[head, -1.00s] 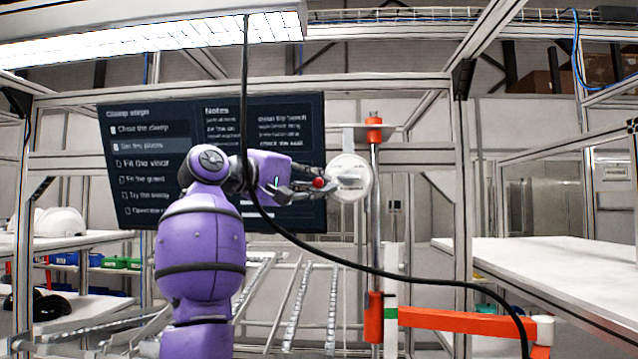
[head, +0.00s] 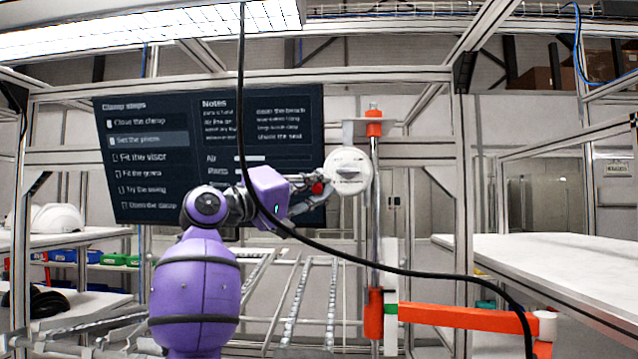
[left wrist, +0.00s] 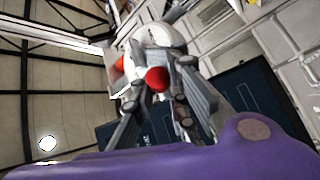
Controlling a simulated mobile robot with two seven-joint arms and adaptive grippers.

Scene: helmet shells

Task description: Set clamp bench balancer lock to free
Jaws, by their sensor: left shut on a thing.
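The clamp bench balancer (head: 348,168) is a white round drum hung beside a vertical post. Its lock has a red ball knob (head: 318,188) at the drum's lower left edge. My left gripper (head: 312,184) comes in from the left and is shut on the lock knob. In the left wrist view the red knob (left wrist: 157,79) sits between the fingers of my left gripper (left wrist: 160,88), with the white drum (left wrist: 160,36) just beyond. The fingers hide part of the lock lever. My right gripper is out of view.
A dark screen (head: 150,170) stands behind my arm. A black cable (head: 385,270) hangs across in front of it. The post (head: 375,220) carries an orange arm (head: 460,317) to the right. White tables stand at right (head: 560,265) and left.

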